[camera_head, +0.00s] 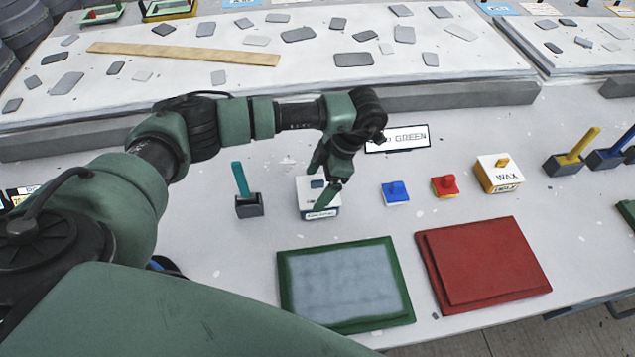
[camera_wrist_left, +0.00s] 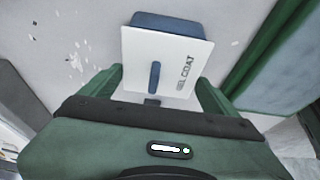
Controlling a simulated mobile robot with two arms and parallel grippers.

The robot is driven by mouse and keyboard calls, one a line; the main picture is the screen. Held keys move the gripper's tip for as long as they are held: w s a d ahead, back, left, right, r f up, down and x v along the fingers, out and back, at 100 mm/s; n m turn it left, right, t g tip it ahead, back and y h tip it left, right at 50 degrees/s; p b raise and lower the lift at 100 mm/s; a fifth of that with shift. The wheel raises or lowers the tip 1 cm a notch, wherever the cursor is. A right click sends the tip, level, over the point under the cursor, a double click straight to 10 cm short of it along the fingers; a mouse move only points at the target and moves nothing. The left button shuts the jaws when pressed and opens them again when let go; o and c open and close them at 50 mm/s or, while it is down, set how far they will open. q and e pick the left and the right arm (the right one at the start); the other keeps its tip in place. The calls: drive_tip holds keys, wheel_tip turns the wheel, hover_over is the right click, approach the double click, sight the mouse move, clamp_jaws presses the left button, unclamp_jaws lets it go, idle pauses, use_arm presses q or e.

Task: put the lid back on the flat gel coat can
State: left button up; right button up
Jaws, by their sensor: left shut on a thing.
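My left gripper (camera_head: 325,180) is over a small white box shape left of the middle of the head view. In the left wrist view, my left gripper's fingers (camera_wrist_left: 157,95) close on two opposite sides of a square white lid (camera_wrist_left: 140,55) marked GEL COAT, with a blue bar-shaped knob. The flat gel coat can (camera_head: 322,214) shows its labelled front low under the fingers. A blue shape shows past the lid's far edge in the wrist view; I cannot tell if it is the can's body. Whether the lid touches the can is hidden. My right gripper is not in view.
A holder with a teal handle (camera_head: 244,193) stands close left of the can. A blue knobbed block (camera_head: 395,192), a red one (camera_head: 445,186) and a WAX can (camera_head: 498,174) stand to the right. A green-framed mould (camera_head: 345,285) and a red mould (camera_head: 482,263) lie in front.

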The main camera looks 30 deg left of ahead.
use_arm(q)
drive_tip(key=shift+f+b, duration=0.25)
drive_tip(key=shift+b, duration=0.05)
idle(0.4)
drive_tip(key=o, duration=1.1)
drive_tip(key=shift+c, duration=0.2)
drive_tip(key=shift+r, duration=0.1)
drive_tip(key=shift+r+p, duration=1.75)
drive_tip(key=shift+r, duration=1.2)
clamp_jaws()
